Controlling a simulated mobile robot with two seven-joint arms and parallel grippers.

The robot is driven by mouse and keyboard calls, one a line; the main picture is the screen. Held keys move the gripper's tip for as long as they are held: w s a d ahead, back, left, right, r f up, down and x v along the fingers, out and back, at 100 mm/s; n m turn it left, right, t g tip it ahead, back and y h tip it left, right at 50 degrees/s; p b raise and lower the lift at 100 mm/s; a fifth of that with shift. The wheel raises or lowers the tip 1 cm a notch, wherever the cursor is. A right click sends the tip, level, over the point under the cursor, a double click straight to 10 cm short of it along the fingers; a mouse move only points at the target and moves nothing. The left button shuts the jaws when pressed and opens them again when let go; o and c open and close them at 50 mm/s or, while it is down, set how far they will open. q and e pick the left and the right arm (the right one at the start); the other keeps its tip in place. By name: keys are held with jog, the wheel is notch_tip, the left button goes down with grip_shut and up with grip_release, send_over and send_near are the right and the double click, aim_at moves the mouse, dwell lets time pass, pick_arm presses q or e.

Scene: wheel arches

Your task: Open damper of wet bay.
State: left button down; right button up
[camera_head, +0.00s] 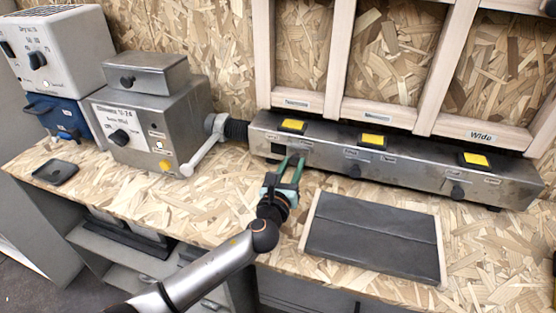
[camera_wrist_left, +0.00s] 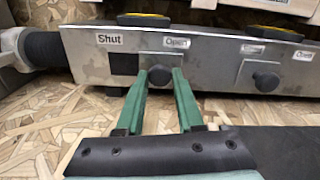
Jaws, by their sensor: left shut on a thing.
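A long grey metal duct box (camera_head: 400,178) runs under the bays and carries three dampers with dark knobs. My left gripper (camera_head: 291,162) is at the leftmost damper, its green fingers shut on that damper's dark knob (camera_wrist_left: 160,74). In the left wrist view the knob sits between the fingertips, below the "Open" label (camera_wrist_left: 176,43). The "Shut" label (camera_wrist_left: 109,39) is to its left, above a dark uncovered slot (camera_wrist_left: 124,63). The middle knob (camera_head: 355,171) and right knob (camera_head: 458,191) stand free. The left and middle bay labels are too small to read. My right gripper is out of view.
A dark panel (camera_head: 372,235) lies on the bench in front of the duct. A grey machine (camera_head: 155,120) with a pale lever (camera_head: 203,150) and black hose (camera_head: 236,130) stands left. Yellow pads (camera_head: 372,140) sit on the duct top.

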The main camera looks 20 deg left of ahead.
pick_arm(q)
jog(key=shift+d, duration=0.25)
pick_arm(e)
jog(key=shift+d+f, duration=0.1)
pick_arm(q)
jog(key=c, duration=0.5)
grip_release()
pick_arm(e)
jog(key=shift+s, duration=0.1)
pick_arm(q)
jog(key=s, duration=0.6)
jog(key=s+p, duration=0.1)
jog(key=s, duration=0.4)
jog(key=shift+s+a, duration=0.2)
jog(key=shift+s, duration=0.6)
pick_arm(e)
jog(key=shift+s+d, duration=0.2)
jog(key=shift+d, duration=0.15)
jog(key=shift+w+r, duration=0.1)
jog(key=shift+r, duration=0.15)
